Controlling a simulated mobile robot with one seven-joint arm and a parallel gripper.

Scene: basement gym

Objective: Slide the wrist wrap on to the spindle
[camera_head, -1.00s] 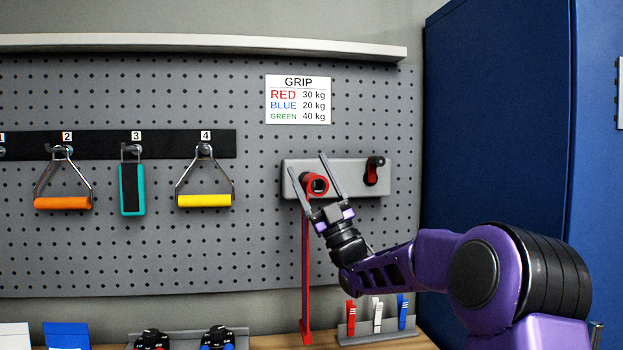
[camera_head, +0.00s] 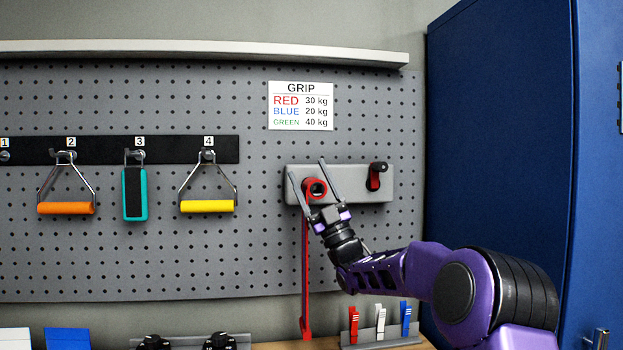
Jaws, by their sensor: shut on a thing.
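The wrist wrap (camera_head: 315,188) is a red roll with a dark centre. It is in front of the left part of a grey wall-mounted block (camera_head: 345,190), and a long red tail (camera_head: 306,270) hangs from it down to the bench. My gripper (camera_head: 307,167) is shut on the wrap, with one long grey finger on each side of the roll. The spindle is not clearly visible. I cannot tell whether the roll is around it or only in front of it. A red crank with a black knob (camera_head: 376,176) is on the block's right part.
Handles with orange (camera_head: 66,208) and yellow (camera_head: 207,206) grips and a teal block (camera_head: 134,195) hang at left. A rack of coloured clips (camera_head: 380,325) stands on the bench below my arm. A blue cabinet (camera_head: 500,130) is at right.

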